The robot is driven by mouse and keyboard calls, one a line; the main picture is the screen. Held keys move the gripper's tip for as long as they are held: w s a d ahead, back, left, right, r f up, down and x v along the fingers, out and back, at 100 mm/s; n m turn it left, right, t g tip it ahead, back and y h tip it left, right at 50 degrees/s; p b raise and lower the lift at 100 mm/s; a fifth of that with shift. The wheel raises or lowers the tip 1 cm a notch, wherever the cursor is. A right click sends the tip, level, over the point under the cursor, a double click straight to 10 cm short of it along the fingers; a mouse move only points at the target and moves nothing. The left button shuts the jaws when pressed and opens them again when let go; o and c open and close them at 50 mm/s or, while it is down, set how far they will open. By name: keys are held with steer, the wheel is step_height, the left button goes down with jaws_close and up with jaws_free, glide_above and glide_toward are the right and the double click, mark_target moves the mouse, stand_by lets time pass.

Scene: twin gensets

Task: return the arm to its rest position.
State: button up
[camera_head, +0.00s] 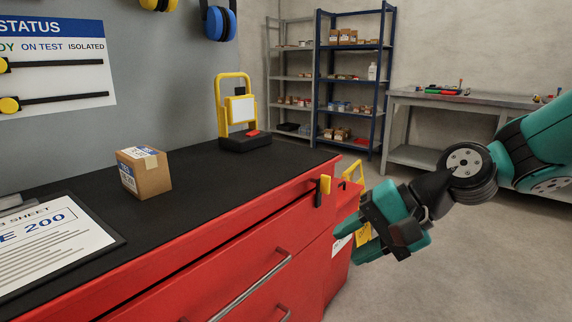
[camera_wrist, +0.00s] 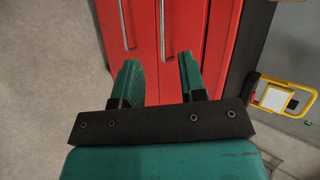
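My gripper (camera_head: 348,240) is at the end of my teal and black arm, at the right of the head view. It hangs beside the right end of the red cabinet (camera_head: 245,250), in front of a yellow and red item that it partly hides. In the wrist view, my gripper (camera_wrist: 160,72) has its two teal fingers apart, with nothing between them. The red cabinet front with its long handles shows beyond the fingers there. I cannot tell from the head view how close the fingers are to the cabinet.
On the black cabinet top are a small carton (camera_head: 146,174), a clipboard sheet (camera_head: 50,245) and a yellow-framed stand (camera_head: 236,112). A blue shelf rack (camera_head: 352,85) and a grey workbench (camera_head: 455,98) stand behind.

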steer(key=s+d+n+g+h, duration=0.1)
steer(key=s+d+n+h, duration=0.15)
steer(key=s+n, duration=0.4)
steer(key=s+d+n+g+h, duration=0.1)
steer(key=s+n+h, duration=0.25)
steer(key=s, duration=0.55)
step_height(320, 180, up, 23)
steer(key=s+n+p, duration=0.1)
steer(key=p, duration=2.2)
steer(key=shift+d+y, duration=0.3)
steer(key=shift+d, duration=0.1)
